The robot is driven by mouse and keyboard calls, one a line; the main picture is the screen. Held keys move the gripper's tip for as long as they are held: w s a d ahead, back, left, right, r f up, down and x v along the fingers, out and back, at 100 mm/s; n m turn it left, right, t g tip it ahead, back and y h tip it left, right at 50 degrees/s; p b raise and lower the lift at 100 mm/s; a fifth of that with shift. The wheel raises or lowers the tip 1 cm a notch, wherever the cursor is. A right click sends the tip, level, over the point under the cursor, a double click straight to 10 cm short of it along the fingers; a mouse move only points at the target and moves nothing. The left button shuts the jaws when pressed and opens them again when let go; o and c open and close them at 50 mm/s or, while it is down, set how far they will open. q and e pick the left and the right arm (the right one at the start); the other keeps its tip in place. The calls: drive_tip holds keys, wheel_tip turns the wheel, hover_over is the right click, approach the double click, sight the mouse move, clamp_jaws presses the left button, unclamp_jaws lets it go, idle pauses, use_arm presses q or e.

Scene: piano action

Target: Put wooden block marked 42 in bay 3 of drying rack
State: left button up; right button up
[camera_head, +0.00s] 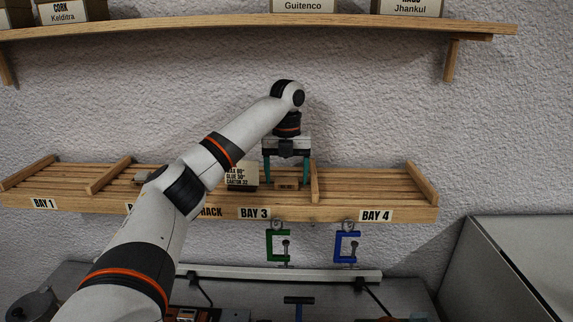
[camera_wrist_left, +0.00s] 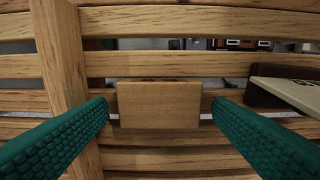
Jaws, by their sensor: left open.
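A small plain wooden block (camera_head: 287,184) rests on the slats in bay 3 of the drying rack (camera_head: 330,212), just left of the divider (camera_head: 314,181). The block also shows in the left wrist view (camera_wrist_left: 158,104); I cannot read a number on it. My left gripper (camera_head: 287,181) points down over bay 3 with its teal fingers open, one on each side of the block. In the left wrist view (camera_wrist_left: 160,110) a gap shows between the block and each finger. My right gripper is not in view.
A small lettered box (camera_head: 242,177) stands in bay 3 just left of my left gripper. Bay 4 looks empty. A green clamp (camera_head: 276,246) and a blue clamp (camera_head: 346,245) hang below the rack. A shelf (camera_head: 250,25) with boxes runs above.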

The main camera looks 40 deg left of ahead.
sight(287, 180)
use_arm(q)
wheel_tip(287, 180, up, 7)
drive_tip(key=shift+r, duration=0.2)
drive_tip(key=shift+f, duration=0.1)
idle(0.7)
